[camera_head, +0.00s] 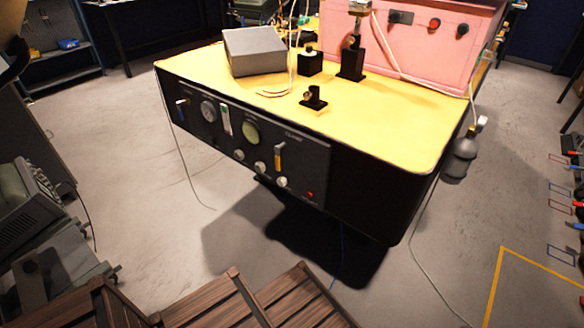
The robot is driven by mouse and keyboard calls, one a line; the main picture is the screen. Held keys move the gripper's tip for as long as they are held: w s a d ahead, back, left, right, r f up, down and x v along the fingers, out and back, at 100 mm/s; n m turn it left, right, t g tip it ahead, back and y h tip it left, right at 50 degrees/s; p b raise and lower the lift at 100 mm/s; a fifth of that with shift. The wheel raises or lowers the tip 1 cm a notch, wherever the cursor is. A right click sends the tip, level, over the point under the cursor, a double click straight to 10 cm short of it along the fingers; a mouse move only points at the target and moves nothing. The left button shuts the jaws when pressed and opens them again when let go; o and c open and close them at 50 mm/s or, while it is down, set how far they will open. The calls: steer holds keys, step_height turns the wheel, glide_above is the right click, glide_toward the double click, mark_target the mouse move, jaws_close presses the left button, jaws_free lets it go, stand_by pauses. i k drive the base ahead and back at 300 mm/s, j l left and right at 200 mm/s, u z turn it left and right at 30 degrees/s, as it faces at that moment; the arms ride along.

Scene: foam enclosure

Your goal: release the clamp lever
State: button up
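A console (370,190) with a yellow top and a black front panel stands in the middle of the view. A small black fixture (313,98) with a round knob-like part sits on the yellow top; it may be a clamp, but I cannot make out a lever on it. A black post (352,62) with a metal head stands behind it, beside a black block (310,62). The front panel has an upright handle (278,157) with an orange part and a small blue-tipped handle (182,103). My gripper is not in view.
A grey box (262,50) and a pink panel (430,45) stand on the console. A dark bottle-like object (460,155) hangs at its right side with cables. Wooden slats (215,303) lie in front, equipment (30,200) at left. The grey floor (120,130) is mostly clear.

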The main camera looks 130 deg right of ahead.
mark_target(277, 148)
steer(key=z, duration=0.5)
steer(key=j+z, duration=0.1)
steer(key=z, duration=0.4)
steer(key=k+z, duration=0.1)
steer(key=z, duration=0.85)
steer(key=i+l+z, duration=0.15)
steer(key=z, duration=2.15)
steer(key=k+l+z, duration=0.2)
steer(key=k+l+u, duration=0.1)
steer(key=l, duration=0.3)
steer(key=k+l+u, duration=0.1)
steer(key=k+l, duration=0.2)
steer(key=k+l+u, duration=0.1)
steer(key=l, duration=0.35)
steer(key=k, duration=0.1)
